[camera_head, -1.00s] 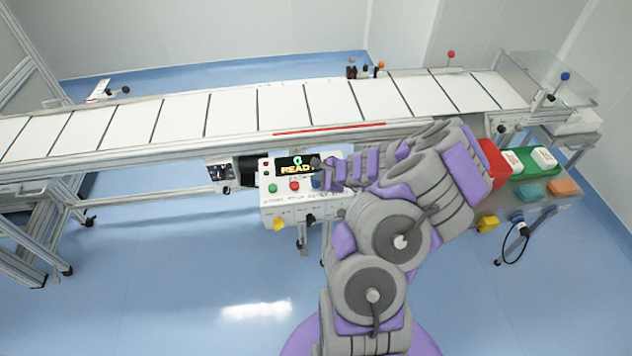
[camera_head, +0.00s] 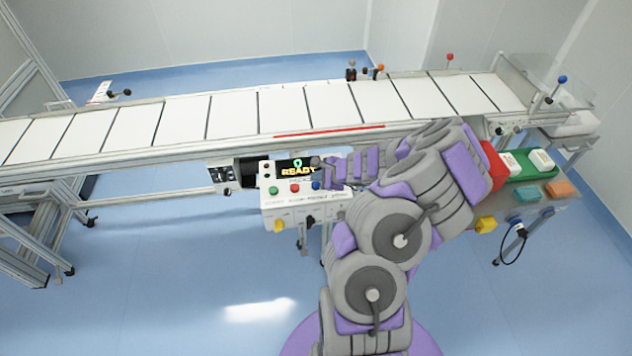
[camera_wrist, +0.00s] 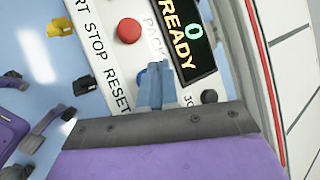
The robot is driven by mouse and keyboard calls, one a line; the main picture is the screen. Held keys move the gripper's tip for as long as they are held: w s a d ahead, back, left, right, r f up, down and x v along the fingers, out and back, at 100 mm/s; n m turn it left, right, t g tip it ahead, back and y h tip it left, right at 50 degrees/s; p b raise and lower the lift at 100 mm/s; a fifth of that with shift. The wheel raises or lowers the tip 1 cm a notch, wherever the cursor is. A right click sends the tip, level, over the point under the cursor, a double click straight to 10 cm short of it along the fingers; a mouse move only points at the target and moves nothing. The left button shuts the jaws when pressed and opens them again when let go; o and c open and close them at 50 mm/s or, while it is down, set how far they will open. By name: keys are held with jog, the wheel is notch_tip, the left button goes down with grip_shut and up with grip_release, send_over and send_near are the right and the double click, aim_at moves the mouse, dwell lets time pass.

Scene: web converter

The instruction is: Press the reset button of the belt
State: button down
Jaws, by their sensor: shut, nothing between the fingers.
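The white control box (camera_head: 268,207) hangs on the front of the belt. Its top has a green button (camera_head: 273,190), a red button (camera_head: 295,188) and a blue button (camera_head: 316,186). The blue button (camera_wrist: 139,76) lies near the RESET label, mostly hidden behind my fingers. My gripper (camera_wrist: 156,66) is shut and empty, over the box between the blue button and the display. I cannot tell whether it touches the button.
A display (camera_head: 297,168) on the box reads READY with a green 0. The belt (camera_head: 285,108) runs behind it. To the right, a shelf holds a green tray (camera_head: 547,168) and coloured blocks. The floor in front is clear.

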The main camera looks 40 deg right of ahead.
aim_at(318, 185)
notch_tip(318, 185, up, 5)
jog(key=p, duration=0.4)
dwell(0.4)
dwell(0.7)
